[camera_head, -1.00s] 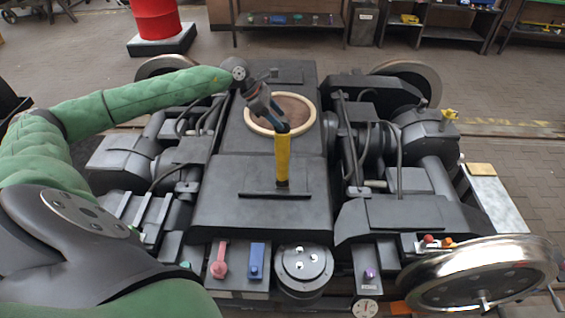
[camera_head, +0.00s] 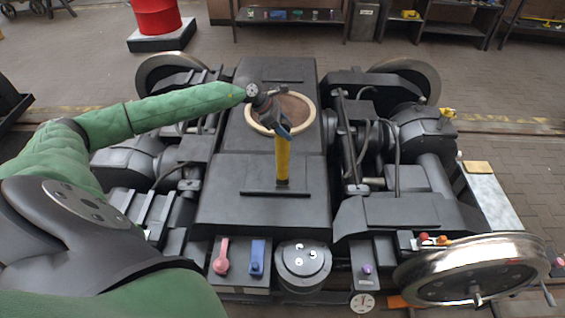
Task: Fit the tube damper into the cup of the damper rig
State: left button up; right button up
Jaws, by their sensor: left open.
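A yellow upright tube (camera_head: 283,160), which looks like the tube damper, stands on the dark top of the bogie (camera_head: 225,190). Its lower end meets a small dark foot; I cannot tell if this is the rig's cup. My left gripper (camera_head: 284,132) comes in from the upper left and points down at the tube's top end. It is open, with its fingertips at the tube's top; whether they touch it I cannot tell. The gripper hides the upper end of the tube. My right gripper is not in view.
A round recess with a pale rim (camera_head: 252,120) lies behind the tube. A red lever (camera_head: 221,257), a blue block (camera_head: 257,258) and a round dark cap (camera_head: 303,262) are at the front. A shiny wheel (camera_head: 475,275) stands front right. The bogie top around the tube is clear.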

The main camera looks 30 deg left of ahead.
pick_arm(q)
grip_shut()
jog(key=shift+s+f, duration=0.1)
jog(key=shift+f, duration=0.05)
dwell(1.0)
